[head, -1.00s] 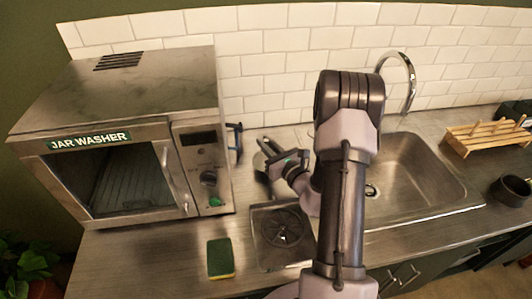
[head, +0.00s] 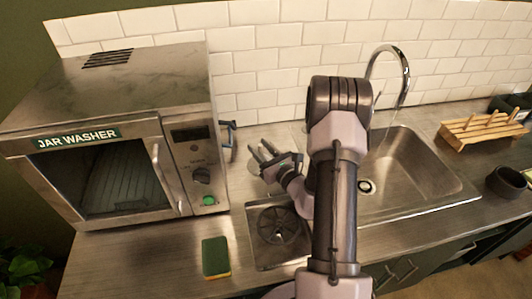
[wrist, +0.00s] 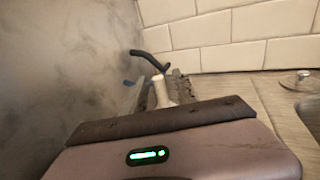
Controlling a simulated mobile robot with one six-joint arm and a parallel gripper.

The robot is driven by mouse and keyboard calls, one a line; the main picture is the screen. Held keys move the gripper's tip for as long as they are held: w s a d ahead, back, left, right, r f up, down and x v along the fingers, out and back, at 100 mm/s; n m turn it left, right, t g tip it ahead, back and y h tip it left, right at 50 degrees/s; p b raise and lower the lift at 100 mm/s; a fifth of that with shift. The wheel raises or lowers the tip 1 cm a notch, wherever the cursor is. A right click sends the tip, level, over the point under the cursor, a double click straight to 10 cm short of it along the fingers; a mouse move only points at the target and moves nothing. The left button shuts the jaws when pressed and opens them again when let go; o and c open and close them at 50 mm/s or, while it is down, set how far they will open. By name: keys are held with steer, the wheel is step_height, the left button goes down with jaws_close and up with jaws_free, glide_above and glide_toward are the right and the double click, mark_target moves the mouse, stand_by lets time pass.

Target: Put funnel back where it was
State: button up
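My gripper (head: 264,152) is over the counter between the jar washer and the sink. Its two dark fingers point up and left with a gap between them, so it looks open. A small pale shape (head: 253,165), perhaps the funnel, shows just left of and behind the fingers, partly hidden by them. In the wrist view, a narrow whitish piece (wrist: 162,91), perhaps the funnel's spout, stands upright just beyond the gripper body, between dark finger parts. I cannot tell whether they touch it. Most of it is hidden.
The jar washer (head: 95,95) stands close at the left, with a dark and blue handle (head: 229,136) on its side. A square drain plate (head: 280,262), a sponge (head: 216,257), the sink (head: 425,185), its faucet (head: 404,75) and a wooden rack (head: 478,131) are around. The tiled wall is behind.

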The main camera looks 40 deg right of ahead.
steer(key=s, duration=1.2)
steer(key=shift+a, duration=0.4)
